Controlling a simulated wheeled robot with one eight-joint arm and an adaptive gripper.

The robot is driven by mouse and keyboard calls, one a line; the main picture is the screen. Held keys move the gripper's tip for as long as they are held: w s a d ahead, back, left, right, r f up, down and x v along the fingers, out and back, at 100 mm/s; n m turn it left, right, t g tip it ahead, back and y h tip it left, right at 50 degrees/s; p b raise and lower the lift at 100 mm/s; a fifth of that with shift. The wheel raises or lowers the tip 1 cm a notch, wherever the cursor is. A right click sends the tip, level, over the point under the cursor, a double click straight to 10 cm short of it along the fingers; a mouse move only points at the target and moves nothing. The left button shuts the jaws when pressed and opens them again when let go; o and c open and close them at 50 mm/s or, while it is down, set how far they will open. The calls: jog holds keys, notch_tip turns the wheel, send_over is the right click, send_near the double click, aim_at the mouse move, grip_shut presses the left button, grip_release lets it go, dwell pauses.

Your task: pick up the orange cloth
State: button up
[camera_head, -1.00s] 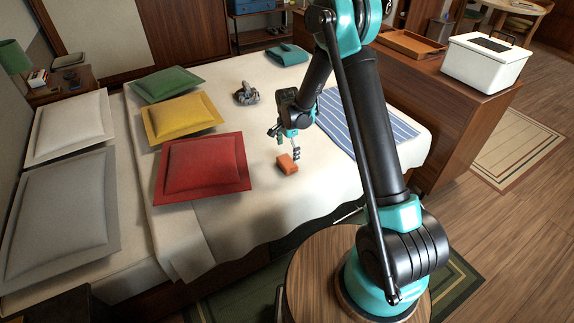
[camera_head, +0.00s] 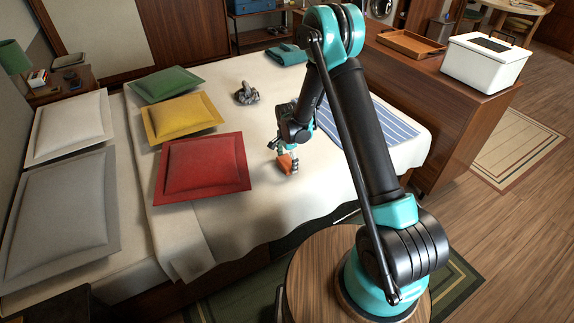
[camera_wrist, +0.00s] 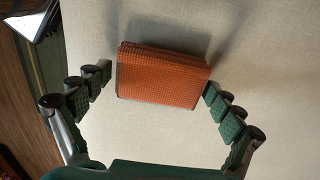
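The orange cloth (camera_head: 285,163) is a small folded block lying on the white bed cover. In the wrist view the cloth (camera_wrist: 162,78) lies between and slightly beyond my two fingers, with pale fabric around it. My gripper (camera_head: 287,165) is low over the bed at the cloth, partly covering it in the head view. In the wrist view my gripper (camera_wrist: 158,88) is open, one finger on each side of the cloth. The right fingertip is very close to the cloth; whether it touches I cannot tell. A gap shows at the left fingertip.
A red cushion (camera_head: 204,168) and a yellow cushion (camera_head: 181,115) lie left of the cloth. A grey crumpled object (camera_head: 246,94) and a folded teal cloth (camera_head: 287,55) lie farther back. A blue striped cloth (camera_head: 385,128) lies to the right, behind my arm.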

aim_at(287, 161)
jog(key=c, duration=0.8)
notch_tip(287, 161, up, 20)
